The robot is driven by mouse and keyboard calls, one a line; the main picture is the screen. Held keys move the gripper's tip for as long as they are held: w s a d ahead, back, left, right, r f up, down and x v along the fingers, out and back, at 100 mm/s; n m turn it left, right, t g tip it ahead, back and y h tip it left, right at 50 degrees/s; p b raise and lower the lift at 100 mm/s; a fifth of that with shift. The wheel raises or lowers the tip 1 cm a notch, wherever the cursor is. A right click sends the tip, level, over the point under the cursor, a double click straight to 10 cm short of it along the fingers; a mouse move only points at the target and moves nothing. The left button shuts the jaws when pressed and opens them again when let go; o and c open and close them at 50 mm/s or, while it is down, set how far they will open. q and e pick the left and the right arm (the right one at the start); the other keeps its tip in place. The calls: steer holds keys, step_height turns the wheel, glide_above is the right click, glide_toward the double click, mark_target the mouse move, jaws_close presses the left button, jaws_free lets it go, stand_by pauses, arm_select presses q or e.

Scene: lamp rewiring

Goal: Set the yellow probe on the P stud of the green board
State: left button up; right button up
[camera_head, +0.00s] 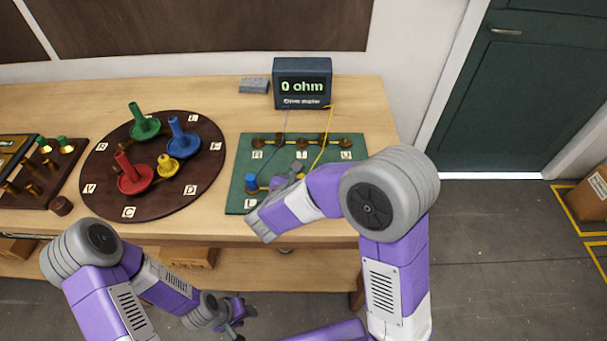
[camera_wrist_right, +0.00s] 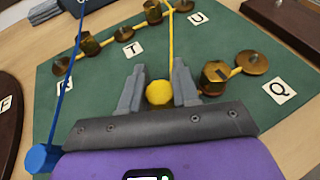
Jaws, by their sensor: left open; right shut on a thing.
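The green board (camera_head: 237,150) lies on the table with brass studs and white letter tiles. My right gripper (camera_wrist_right: 158,85) is shut on the yellow probe (camera_wrist_right: 160,93), above the board and just left of the brass stud by the Q tile (camera_wrist_right: 279,91) in the wrist view. I cannot make out the P tile. My left gripper (camera_head: 237,317) is open and empty, low in front of the table.
The ohm meter (camera_head: 302,83) behind the board reads 0 ohm; blue and yellow (camera_head: 323,150) wires run from it across the board. A round dark board (camera_head: 105,165) with coloured pegs stands to the left. A grey block (camera_head: 254,85) lies beside the meter.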

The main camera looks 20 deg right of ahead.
steer(key=shift+f, duration=0.15)
steer(key=o, duration=1.1)
steer(key=p+v, duration=0.1)
steer(key=v, duration=0.6)
steer(key=shift+s+a+p, duration=0.2)
steer(key=shift+s+p, duration=0.05)
steer(key=shift+p, duration=0.05)
